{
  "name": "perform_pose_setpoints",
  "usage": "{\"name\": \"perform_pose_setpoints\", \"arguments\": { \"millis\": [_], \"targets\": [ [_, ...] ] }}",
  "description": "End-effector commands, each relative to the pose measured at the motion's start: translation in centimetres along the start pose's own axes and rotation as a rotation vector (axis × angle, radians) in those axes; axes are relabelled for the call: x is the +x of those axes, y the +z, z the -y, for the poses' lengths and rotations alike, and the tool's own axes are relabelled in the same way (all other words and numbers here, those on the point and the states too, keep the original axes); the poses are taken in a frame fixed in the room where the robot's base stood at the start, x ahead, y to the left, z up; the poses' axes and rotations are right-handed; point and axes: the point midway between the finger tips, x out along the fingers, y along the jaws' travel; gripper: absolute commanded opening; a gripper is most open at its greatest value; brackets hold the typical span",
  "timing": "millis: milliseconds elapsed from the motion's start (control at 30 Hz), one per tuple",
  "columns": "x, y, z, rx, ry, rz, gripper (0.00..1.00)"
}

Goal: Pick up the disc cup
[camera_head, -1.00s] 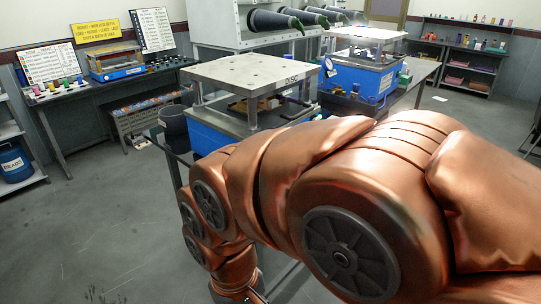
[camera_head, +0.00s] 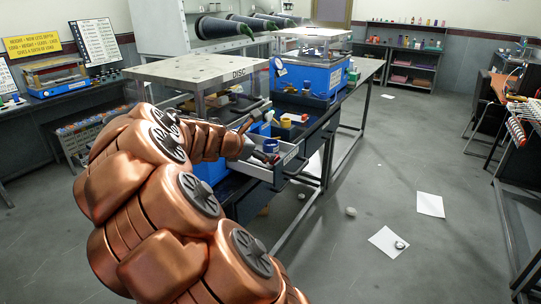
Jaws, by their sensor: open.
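My gripper (camera_head: 258,141) is at the end of my copper arm, near the left side of an open grey drawer (camera_head: 291,157) under the machine marked DISC. Its dark fingers look spread and empty. A small blue cup with a pale band (camera_head: 271,146) stands in or just behind the drawer, right beside the fingers. I cannot tell whether they touch it. A yellow item (camera_head: 285,122) and a small white item (camera_head: 298,118) lie farther back. No readable label shows which one is the disc cup. My arm hides part of the machine's lower left side.
The DISC machine's flat top plate (camera_head: 200,70) stands above my gripper. A second blue machine (camera_head: 315,78) is behind it on the bench. White sheets (camera_head: 430,205) and small round items (camera_head: 351,211) lie on the floor at right, which is mostly clear.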

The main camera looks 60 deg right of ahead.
Motion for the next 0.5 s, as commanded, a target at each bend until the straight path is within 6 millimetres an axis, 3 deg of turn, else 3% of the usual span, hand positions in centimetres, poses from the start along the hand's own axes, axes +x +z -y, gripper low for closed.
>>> {"name": "perform_pose_setpoints", "arguments": {
  "millis": [33, 200, 500],
  "targets": [
    [1.6, -0.3, -0.5, -0.072, 0.007, 0.020, 0.90],
    [4.4, -0.7, -2.8, -0.279, 0.055, 0.064, 0.90],
    [6.5, -1.1, -3.8, -0.401, 0.075, 0.084, 0.90]
  ]
}}
